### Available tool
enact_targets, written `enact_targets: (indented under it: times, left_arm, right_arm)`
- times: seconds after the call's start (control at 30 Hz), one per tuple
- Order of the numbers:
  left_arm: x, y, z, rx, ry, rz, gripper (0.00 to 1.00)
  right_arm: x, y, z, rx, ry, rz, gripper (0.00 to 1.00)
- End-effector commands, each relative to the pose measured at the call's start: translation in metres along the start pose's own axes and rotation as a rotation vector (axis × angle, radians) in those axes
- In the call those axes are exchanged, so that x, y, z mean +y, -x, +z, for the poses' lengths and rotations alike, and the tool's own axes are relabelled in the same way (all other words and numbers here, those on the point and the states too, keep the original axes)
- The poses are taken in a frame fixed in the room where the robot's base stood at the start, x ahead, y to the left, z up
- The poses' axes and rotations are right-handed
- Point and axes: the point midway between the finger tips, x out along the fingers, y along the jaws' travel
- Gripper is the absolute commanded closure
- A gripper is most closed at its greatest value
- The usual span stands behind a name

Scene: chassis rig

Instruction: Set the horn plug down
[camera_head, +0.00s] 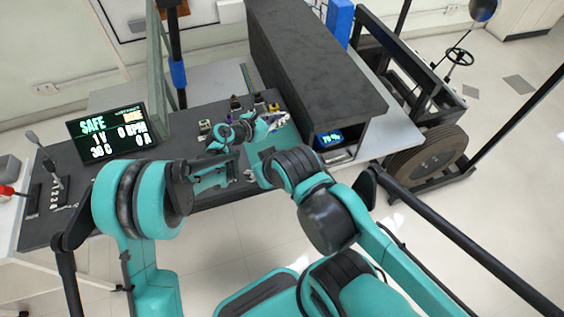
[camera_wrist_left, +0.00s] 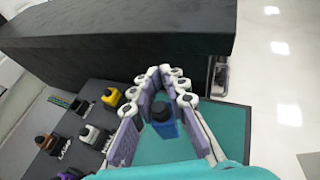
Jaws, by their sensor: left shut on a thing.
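The horn plug, seemingly the blue block with a dark top (camera_wrist_left: 166,127), sits between the purple-grey fingers of my left gripper (camera_wrist_left: 163,85) in the left wrist view. The fingers are shut on it. It is over the teal mat (camera_wrist_left: 228,122); I cannot tell whether its underside touches. In the head view my left gripper (camera_head: 279,121) is small, beside the black box's near end, and the plug is not clear. My right arm reaches in from the right; its gripper's jaws are not clear there.
A long black box (camera_head: 310,65) stands behind the mat. Several coloured connectors, including a yellow one (camera_wrist_left: 111,97) and a white one (camera_wrist_left: 91,134), stand left of my left gripper. A screen reading SAFE (camera_head: 105,132) stands at left. The mat's right part is bare.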

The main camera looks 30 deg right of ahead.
Motion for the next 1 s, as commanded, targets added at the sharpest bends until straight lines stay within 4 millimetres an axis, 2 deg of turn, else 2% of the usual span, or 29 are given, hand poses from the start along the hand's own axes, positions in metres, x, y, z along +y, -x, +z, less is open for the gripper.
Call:
enact_targets:
  times: [0.3,0.47,0.7,1.0]
  left_arm:
    - [-0.001,-0.021,-0.051,0.000,0.000,0.002,1.00]
    - [-0.002,-0.025,-0.062,0.000,0.000,0.001,1.00]
    - [-0.003,-0.037,-0.092,0.000,0.000,0.001,1.00]
    - [-0.003,-0.038,-0.093,0.000,0.000,0.001,1.00]
  right_arm:
    - [0.000,-0.015,0.010,0.000,0.000,0.000,0.60]
    - [0.000,-0.017,0.012,0.000,0.000,0.000,0.60]
    - [0.000,-0.026,0.018,0.000,0.000,0.000,0.60]
    - [0.000,-0.026,0.018,0.000,0.000,0.000,0.60]
